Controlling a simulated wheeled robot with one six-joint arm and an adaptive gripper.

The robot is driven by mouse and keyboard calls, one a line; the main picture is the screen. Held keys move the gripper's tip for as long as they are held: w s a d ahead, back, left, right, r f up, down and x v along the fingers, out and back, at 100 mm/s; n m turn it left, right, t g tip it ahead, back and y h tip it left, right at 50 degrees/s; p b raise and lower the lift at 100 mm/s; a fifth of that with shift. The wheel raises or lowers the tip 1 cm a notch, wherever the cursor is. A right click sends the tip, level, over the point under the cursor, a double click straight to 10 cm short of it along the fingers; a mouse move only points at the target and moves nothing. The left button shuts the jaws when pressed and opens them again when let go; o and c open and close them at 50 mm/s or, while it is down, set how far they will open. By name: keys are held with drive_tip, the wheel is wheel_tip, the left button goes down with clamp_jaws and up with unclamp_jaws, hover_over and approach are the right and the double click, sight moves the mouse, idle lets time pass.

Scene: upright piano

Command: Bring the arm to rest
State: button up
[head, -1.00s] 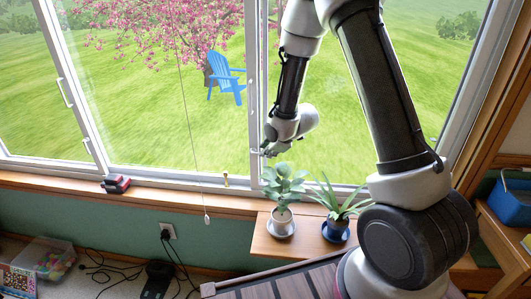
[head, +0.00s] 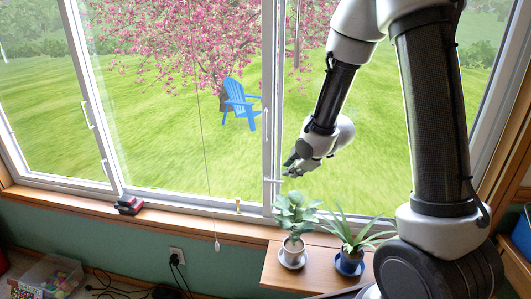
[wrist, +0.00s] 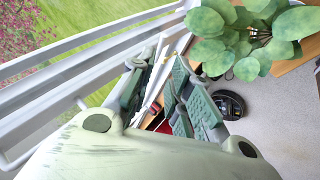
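My arm hangs down from the upper right in the head view, in front of the window. My gripper (head: 290,168) is just above the leafy plant in the white pot (head: 293,247), beside the window's middle upright (head: 270,120). In the wrist view my gripper (wrist: 160,85) has its two green-grey fingers apart with nothing between them. The leafy plant (wrist: 250,40) shows at the upper right there, clear of the fingers.
A spiky plant in a blue pot (head: 349,263) stands on the same wooden shelf (head: 275,268). A red and black object (head: 129,205) lies on the sill (head: 190,215). A cord (head: 206,160) hangs before the glass. A dark round object (wrist: 230,104) is on the floor.

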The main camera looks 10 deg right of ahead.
drive_tip(key=s+d+m+g+h, duration=0.2)
drive_tip(key=s+d+m+g, duration=0.15)
drive_tip(key=s, duration=0.25)
drive_tip(key=s+d+m+g+h, duration=0.1)
drive_tip(key=s+d+m+g, duration=0.15)
drive_tip(key=s+m, duration=0.35)
drive_tip(key=s+d+r+m+t, duration=0.1)
drive_tip(key=s+d+r+m, duration=0.1)
drive_tip(key=s+r, duration=0.7)
drive_tip(key=s+d+r+m+t, duration=0.1)
drive_tip(key=s+d+r+m, duration=0.2)
drive_tip(key=s+r, duration=0.6)
drive_tip(key=shift+r+m+t, duration=0.3)
drive_tip(key=shift+r+m, duration=0.05)
drive_tip(key=shift+r, duration=0.05)
